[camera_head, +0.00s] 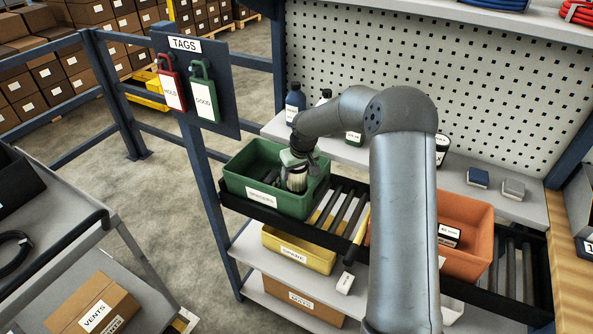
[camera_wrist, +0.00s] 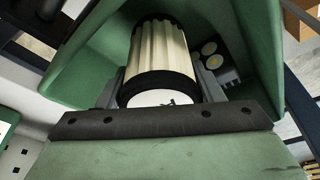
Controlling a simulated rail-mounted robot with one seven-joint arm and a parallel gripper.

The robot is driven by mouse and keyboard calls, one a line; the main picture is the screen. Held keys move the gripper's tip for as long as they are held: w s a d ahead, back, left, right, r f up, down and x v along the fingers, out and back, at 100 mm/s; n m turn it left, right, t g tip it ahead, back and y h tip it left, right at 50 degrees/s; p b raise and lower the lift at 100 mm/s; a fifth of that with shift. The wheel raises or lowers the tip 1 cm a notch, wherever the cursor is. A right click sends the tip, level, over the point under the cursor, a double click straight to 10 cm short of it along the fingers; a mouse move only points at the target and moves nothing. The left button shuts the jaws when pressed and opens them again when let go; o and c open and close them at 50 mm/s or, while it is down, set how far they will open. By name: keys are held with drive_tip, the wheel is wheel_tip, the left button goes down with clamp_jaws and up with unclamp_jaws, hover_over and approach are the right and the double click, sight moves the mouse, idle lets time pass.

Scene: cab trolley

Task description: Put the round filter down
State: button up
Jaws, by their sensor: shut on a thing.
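The round filter (camera_head: 297,181) is a pleated cream cylinder with black end bands. In the wrist view the filter (camera_wrist: 162,55) fills the upper middle, with its pale end face towards the camera. My gripper (camera_head: 297,166) is shut on the filter, with a grey finger on each side of it. The filter is inside the green bin (camera_head: 238,190), which stands at the left end of the roller shelf. The green walls of the bin (camera_wrist: 262,40) surround it in the wrist view. I cannot tell whether the filter touches the bin floor.
A dark block with pale yellow discs (camera_wrist: 212,55) lies in the bin beside the filter. An orange bin (camera_head: 475,225) stands further right on the rollers (camera_head: 345,210). A yellow bin (camera_head: 285,250) is below. Bottles (camera_head: 294,103) stand on the shelf behind.

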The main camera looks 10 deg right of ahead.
drive_tip(key=shift+f, duration=0.3)
drive_tip(key=o, duration=1.1)
drive_tip(key=shift+c, duration=0.2)
drive_tip(key=shift+r, duration=0.1)
